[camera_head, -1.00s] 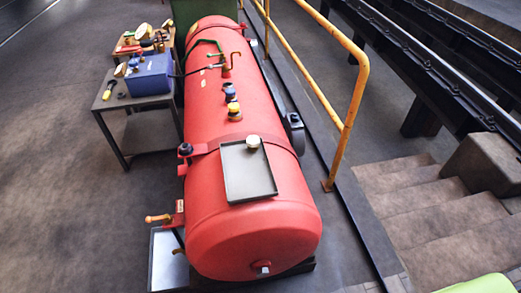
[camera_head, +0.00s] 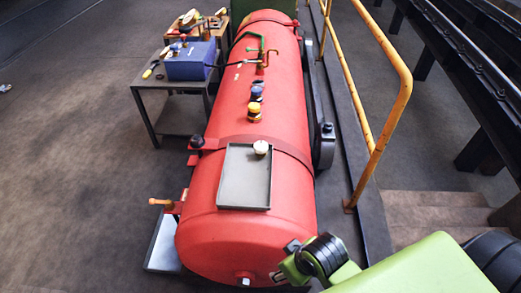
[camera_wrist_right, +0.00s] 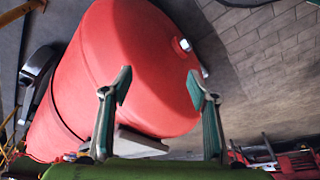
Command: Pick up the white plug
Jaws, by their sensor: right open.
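The white plug (camera_head: 261,147) stands on the far right part of a grey tray (camera_head: 232,190) on top of the red tank (camera_head: 245,225). My right gripper (camera_head: 292,268) is at the near right end of the tank in the head view, well apart from the plug. In the right wrist view its two fingers (camera_wrist_right: 160,90) are spread with nothing between them. The red tank (camera_wrist_right: 125,60) fills much of that view, and a pale tray edge (camera_wrist_right: 142,143) shows behind the fingers. My left gripper is out of view.
Blue and yellow knobs (camera_head: 255,103) and a green-handled pipe fitting (camera_head: 258,55) stand farther along the tank. A yellow railing (camera_head: 390,120) runs along the right. A blue box (camera_head: 190,62) sits on a table (camera_head: 170,115) at the left. The left floor is mostly clear.

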